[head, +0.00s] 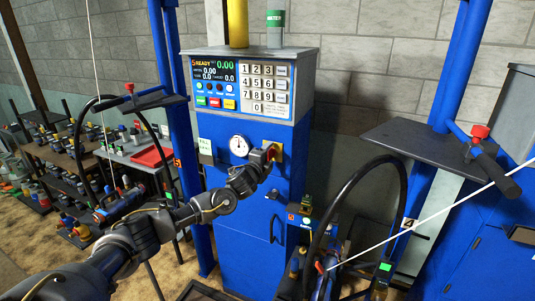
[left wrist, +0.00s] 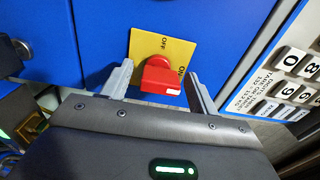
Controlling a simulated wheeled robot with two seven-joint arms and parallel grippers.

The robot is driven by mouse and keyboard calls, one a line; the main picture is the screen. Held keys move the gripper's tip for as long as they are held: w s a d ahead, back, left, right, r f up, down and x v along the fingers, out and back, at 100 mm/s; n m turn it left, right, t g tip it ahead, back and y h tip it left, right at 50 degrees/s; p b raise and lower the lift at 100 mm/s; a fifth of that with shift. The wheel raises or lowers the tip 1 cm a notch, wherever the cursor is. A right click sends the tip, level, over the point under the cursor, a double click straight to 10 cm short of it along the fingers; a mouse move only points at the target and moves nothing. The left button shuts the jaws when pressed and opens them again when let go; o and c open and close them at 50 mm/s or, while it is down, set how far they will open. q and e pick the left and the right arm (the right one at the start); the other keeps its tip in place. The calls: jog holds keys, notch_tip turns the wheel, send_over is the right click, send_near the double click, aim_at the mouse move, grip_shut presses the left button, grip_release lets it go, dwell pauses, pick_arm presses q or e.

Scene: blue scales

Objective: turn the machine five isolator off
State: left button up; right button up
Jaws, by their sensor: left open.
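The machine five isolator is a red knob (left wrist: 160,76) on a yellow plate (left wrist: 184,50) marked OFF and ON. In the left wrist view a white mark shows on the knob's near face, on the side by the ON word. In the head view the yellow plate (head: 279,149) sits on the blue front of machine five, below its keypad; the knob is mostly hidden by my gripper. My left gripper (left wrist: 158,68) is open, one finger on each side of the knob. Whether the fingers touch it I cannot tell. My right gripper is not in view.
Machine five's panel (head: 250,84) shows 5 READY, with a keypad and coloured buttons. A round gauge (head: 239,145) is left of the isolator. A black hose (head: 334,205) arches at the lower right. Dark shelves with red knobs stand on both sides, the right shelf (head: 420,142) nearer.

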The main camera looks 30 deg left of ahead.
pick_arm(q)
jog(key=shift+w, duration=0.15)
jog(key=shift+a, duration=0.1)
jog(key=c, duration=1)
jog(key=shift+n, duration=0.3)
jog(key=n, duration=0.3)
jog(key=shift+f+n, duration=0.1)
jog(key=shift+n, duration=0.2)
jog(key=n, duration=0.4)
jog(key=shift+n, duration=0.3)
jog(key=n, duration=0.4)
jog(key=shift+p, duration=0.3)
jog(key=shift+f+n+p, duration=0.1)
jog(key=shift+n+p, duration=0.45)
jog(key=shift+n, duration=1.95)
